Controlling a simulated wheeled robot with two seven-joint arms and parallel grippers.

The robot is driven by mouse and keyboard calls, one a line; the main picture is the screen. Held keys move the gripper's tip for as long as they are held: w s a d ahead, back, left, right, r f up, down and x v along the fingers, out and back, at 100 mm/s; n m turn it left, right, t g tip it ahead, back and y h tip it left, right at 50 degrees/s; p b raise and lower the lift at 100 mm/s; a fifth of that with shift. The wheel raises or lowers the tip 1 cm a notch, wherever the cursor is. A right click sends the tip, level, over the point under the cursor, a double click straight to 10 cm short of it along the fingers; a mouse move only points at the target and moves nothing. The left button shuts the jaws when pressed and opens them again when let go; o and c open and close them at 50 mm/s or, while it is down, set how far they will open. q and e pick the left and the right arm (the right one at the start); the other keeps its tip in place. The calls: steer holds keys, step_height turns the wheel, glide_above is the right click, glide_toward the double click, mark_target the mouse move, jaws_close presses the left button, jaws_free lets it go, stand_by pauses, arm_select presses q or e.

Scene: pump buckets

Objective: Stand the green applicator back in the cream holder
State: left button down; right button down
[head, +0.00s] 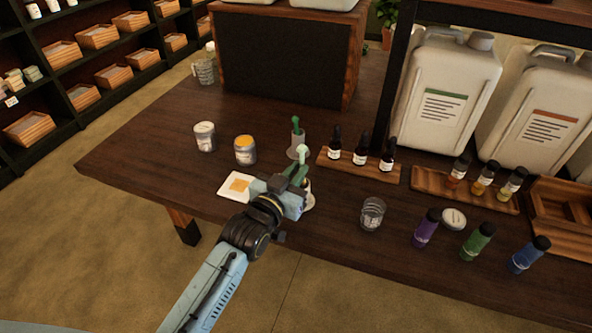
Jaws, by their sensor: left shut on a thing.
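My left gripper (297,179) reaches in from the lower left over the table's front part. It is shut on a green applicator, whose pale green top (303,152) rises above the fingers. A pale, cream-looking holder (309,203) shows partly just right of and below the gripper, mostly hidden by it. I cannot tell whether the applicator's lower end is inside this holder. Behind them a greyish holder (298,145) stands upright with a dark green applicator (295,126) in it. My right gripper is not in view.
A white tile with an orange patch (232,187) lies left of the gripper. A dropper-bottle rack (340,161) and a glass (372,214) are to the right.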

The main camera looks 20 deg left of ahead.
arm_select(q)
steer(key=shift+f+b, duration=1.35)
steer(key=shift+f, duration=1.25)
steer(key=c, duration=1.4)
jaws_free()
steer(key=shift+s+f, duration=0.1)
steer(key=shift+s, duration=0.05)
steer(key=shift+s+a, duration=0.1)
steer(key=shift+s, duration=0.2)
steer(key=s, duration=0.4)
steer(key=s+a+p, duration=0.1)
steer(key=s, duration=0.3)
steer(key=s+a+r+p, duration=0.1)
steer(key=s, duration=0.3)
steer(key=shift+s, duration=0.15)
steer(key=shift+f, duration=0.1)
